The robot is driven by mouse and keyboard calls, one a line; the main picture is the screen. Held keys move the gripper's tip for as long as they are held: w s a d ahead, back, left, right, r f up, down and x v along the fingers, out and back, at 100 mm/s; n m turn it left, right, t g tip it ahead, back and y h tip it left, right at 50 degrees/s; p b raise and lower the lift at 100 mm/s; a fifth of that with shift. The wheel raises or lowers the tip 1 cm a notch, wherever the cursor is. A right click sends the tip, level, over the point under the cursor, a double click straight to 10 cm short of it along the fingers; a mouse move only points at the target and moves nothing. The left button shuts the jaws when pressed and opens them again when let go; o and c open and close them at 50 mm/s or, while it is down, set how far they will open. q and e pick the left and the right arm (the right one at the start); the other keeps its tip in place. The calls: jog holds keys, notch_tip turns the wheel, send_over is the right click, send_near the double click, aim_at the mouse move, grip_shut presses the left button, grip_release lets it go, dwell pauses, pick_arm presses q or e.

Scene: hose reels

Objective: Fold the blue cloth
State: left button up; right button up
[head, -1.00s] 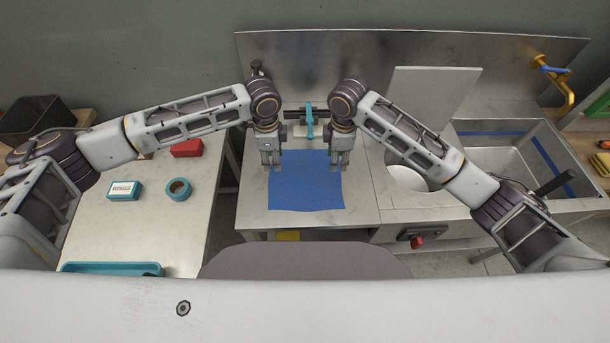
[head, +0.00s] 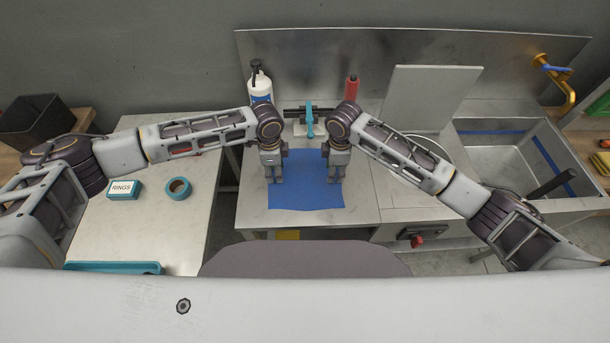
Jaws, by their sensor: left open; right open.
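The blue cloth (head: 306,188) lies flat and spread out on the grey metal worktop (head: 250,205) in the middle of the head view. My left gripper (head: 274,181) is open, pointing down at the cloth's left edge. My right gripper (head: 335,181) is open, pointing down near the cloth's right edge. Neither holds anything. I cannot tell whether the fingertips touch the cloth.
A teal clamp-like tool (head: 309,122), a white bottle (head: 260,84) and a red bottle (head: 351,88) stand behind. A sink (head: 500,160) is at right.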

pick_arm(q)
jog(key=shift+f, duration=0.3)
pick_arm(e)
jog(key=shift+f, duration=0.3)
pick_arm(q)
jog(key=shift+f, duration=0.2)
pick_arm(e)
jog(key=shift+f, duration=0.2)
pick_arm(q)
jog(key=shift+c, duration=0.5)
pick_arm(e)
jog(key=shift+c, duration=0.5)
pick_arm(q)
jog(key=shift+s+f, duration=0.1)
grip_shut()
pick_arm(e)
jog(key=shift+s+f, duration=0.1)
grip_shut()
pick_arm(q)
jog(key=shift+s, duration=0.1)
pick_arm(e)
jog(key=shift+s, duration=0.1)
pick_arm(q)
jog(key=shift+a, duration=0.1)
